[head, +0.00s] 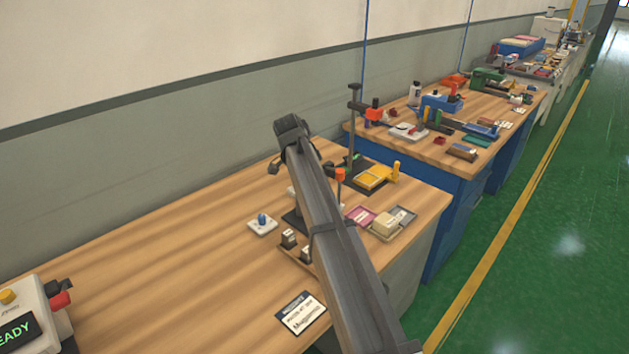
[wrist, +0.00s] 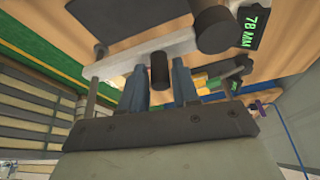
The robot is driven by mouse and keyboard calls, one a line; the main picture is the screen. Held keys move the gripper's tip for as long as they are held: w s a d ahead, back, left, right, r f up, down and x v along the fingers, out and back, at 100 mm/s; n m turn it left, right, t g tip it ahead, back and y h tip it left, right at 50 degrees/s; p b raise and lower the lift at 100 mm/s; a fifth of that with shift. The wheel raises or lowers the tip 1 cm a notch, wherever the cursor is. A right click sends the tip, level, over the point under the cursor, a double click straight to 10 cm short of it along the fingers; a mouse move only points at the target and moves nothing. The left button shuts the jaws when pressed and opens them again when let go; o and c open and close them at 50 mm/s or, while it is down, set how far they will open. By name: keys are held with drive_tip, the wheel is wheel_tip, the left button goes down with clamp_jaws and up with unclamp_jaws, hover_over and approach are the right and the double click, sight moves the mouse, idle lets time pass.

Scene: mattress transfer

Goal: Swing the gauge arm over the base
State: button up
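In the wrist view, the gauge arm is a pale bar (wrist: 112,66) running to a dark round hub (wrist: 212,30). A dark cylindrical knob (wrist: 158,72) stands on the bar. My gripper (wrist: 160,67) is open, with its two blue-grey fingers on either side of the knob and a narrow gap at the right finger. A small display (wrist: 256,27) beside the hub reads 78 MM in green. In the head view, a dark plate (head: 294,218), perhaps the base, is partly hidden behind my arm. My gripper's fingers cannot be made out there.
A dark upright post (head: 352,135) stands behind my arm. A white block with a blue knob (head: 262,223), a yellow tray (head: 371,178), a pink tray (head: 358,215), a label card (head: 301,312) and a READY box (head: 30,315) are on the bench. The left-middle bench top is clear.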

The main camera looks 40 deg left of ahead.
drive_tip(key=shift+o, duration=1.2)
drive_tip(key=v, duration=1.3)
drive_tip(key=shift+r, duration=0.4)
